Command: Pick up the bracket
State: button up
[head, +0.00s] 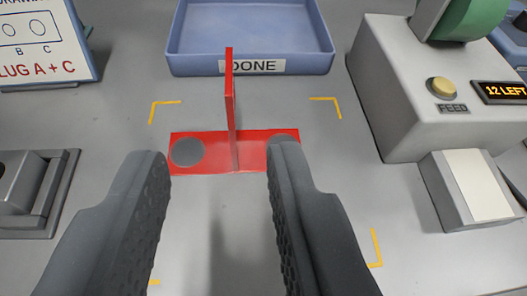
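The red bracket (234,115) lies on the grey table, with a flat base and a thin upright plate rising from its middle. Its base has a grey round spot at each end, the right one partly covered by my right finger. My gripper (215,150) is open and empty. In the picture its two fingers reach up to the base, one on each side of the upright plate, with a wide gap to it. I cannot tell how high the fingertips are above the base.
A blue tray (180,45) labelled DONE stands behind the bracket. Yellow corner marks (325,100) frame the work area. A grey feeder (400,110) with a yellow button stands at right, a grey fixture (55,190) and a drawing sign (45,40) at left.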

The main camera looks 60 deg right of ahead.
aim_at(229, 80)
jog(key=x, duration=0.4)
jog(key=f+b+x, duration=0.1)
jog(key=x, duration=0.4)
jog(key=shift+s, duration=0.2)
jog(key=shift+h, duration=0.3)
jog(key=shift+x, duration=2.8)
jog(key=shift+r, duration=0.15)
grip_shut()
